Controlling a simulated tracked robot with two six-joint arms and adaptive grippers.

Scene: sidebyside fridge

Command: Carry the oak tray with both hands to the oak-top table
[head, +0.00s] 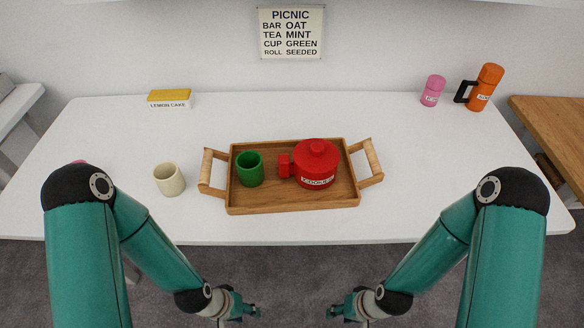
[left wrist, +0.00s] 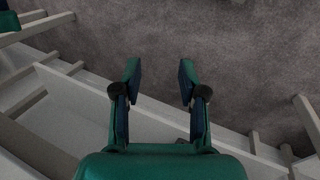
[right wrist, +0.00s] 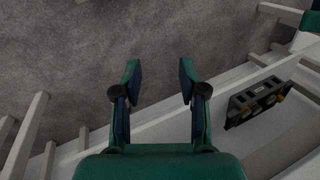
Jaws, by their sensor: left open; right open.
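The oak tray (head: 265,207) lies on the white table, with a raised handle at its left end (head: 206,170) and right end (head: 372,160). A green cup (head: 249,170) and a red pot (head: 316,166) with a label stand in it. An oak-top table (head: 556,125) shows at the right edge, partly cut off. My left gripper (head: 252,308) is open and empty, low in front of the white table. My right gripper (head: 334,311) is open and empty, also low in front. In the left wrist view (left wrist: 160,70) and right wrist view (right wrist: 160,70) nothing is between the fingers.
The white table (head: 120,135) also holds a cream cup (head: 169,180) left of the tray, a lemon cake box (head: 169,99), a pink canister (head: 432,91) and an orange flask (head: 484,88) at the back. A picnic sign (head: 290,32) hangs on the wall.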

